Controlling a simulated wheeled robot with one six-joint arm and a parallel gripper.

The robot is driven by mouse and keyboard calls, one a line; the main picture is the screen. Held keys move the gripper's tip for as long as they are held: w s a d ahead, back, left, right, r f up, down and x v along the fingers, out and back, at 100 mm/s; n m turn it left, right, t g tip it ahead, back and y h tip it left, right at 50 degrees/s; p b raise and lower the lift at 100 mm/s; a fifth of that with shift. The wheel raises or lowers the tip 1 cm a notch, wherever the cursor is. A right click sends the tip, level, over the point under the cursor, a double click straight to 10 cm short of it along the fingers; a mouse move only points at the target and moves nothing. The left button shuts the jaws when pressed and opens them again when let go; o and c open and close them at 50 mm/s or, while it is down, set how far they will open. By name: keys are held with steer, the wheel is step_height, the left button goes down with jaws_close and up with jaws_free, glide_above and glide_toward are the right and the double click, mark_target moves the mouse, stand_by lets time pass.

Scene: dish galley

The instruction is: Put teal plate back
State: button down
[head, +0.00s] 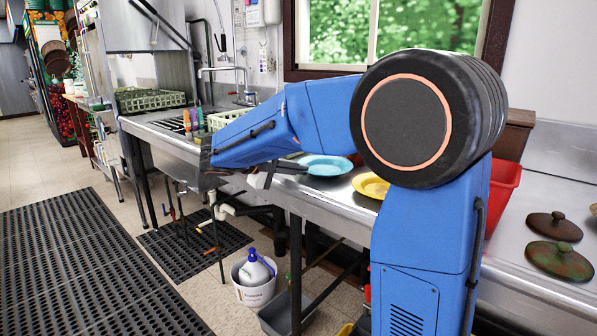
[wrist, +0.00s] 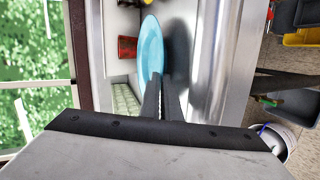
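The teal plate (head: 327,165) is held roughly level above the steel counter near its front edge. In the wrist view the plate (wrist: 151,45) appears as a narrow ellipse, with a dark shadow beside it on the steel. My gripper (head: 305,170) is at the plate's left side. In the wrist view its two dark fingers (wrist: 163,85) are close together, one on each side of the plate's near rim, shut on it. The exact contact is small and partly hidden by the fingers.
A yellow plate (head: 369,186) lies on the counter to the right, partly behind my arm. A red bin (head: 503,190) stands farther right. A green rack (head: 228,118) with upright coloured things beside it is at the left, near the sink. A white bucket (head: 254,288) stands on the floor.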

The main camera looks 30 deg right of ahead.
steer(key=shift+f, duration=0.25)
steer(key=c, duration=2.3)
jaws_free()
steer(key=shift+f, duration=0.1)
steer(key=v, duration=1.2)
